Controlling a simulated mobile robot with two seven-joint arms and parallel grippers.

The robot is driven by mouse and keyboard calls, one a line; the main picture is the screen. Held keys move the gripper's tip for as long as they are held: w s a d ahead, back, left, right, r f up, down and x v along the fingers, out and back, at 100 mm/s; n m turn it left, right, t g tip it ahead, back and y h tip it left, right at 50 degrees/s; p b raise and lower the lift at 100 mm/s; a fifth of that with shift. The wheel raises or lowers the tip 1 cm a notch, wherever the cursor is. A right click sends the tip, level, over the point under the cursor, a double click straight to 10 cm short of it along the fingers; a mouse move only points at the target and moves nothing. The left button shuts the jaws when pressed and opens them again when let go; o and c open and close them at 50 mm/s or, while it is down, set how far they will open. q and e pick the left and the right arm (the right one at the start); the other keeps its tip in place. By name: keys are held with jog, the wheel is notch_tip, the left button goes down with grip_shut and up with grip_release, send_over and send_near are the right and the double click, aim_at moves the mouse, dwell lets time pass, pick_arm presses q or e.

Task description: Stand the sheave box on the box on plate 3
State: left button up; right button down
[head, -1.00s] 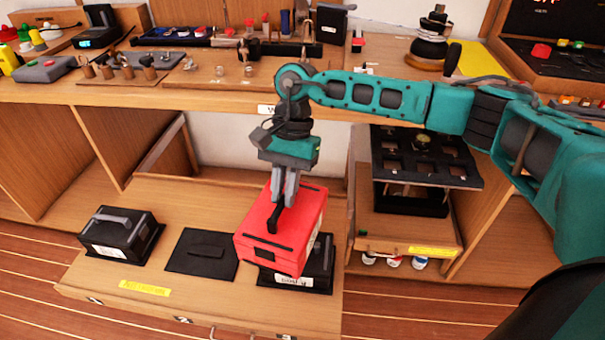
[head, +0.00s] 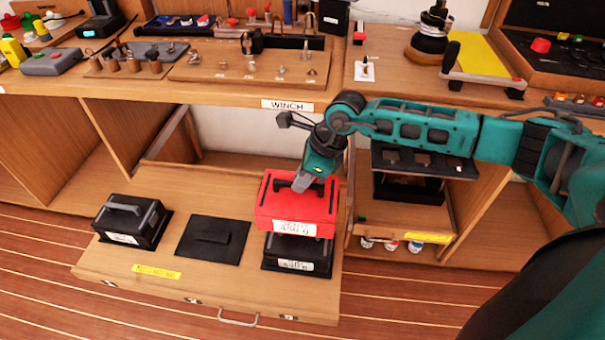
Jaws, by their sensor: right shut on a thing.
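A red box (head: 275,206) with a dark handle and a white label sits directly above a black box (head: 296,262) on the rightmost dark plate. I take the red one to be the sheave box, but the label is too blurred to read surely. It looks level and squared over the black box; I cannot tell whether it rests on it or hangs just above. My right gripper (head: 303,182) is shut on the red box's handle from above. My left gripper is not in view.
Another black box (head: 128,222) stands on the left plate. The middle plate (head: 212,240) is bare of boxes. These are on a low wooden pull-out board (head: 210,292) under the bench labelled WINCH. A dark rack (head: 410,188) stands to the right of the red box.

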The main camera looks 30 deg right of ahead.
jog(key=shift+f, duration=0.35)
notch_tip(320, 180, down, 3)
jog(key=b, duration=0.3)
jog(key=shift+f, duration=0.15)
notch_tip(320, 180, down, 4)
jog(key=b, duration=0.3)
jog(key=shift+f, duration=0.1)
jog(key=shift+f+b, duration=0.65)
jog(key=shift+f, duration=0.1)
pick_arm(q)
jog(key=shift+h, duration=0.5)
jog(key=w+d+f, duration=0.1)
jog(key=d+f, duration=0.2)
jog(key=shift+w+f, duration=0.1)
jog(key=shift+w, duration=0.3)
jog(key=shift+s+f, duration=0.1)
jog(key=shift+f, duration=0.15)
pick_arm(e)
jog(key=shift+f, duration=0.2)
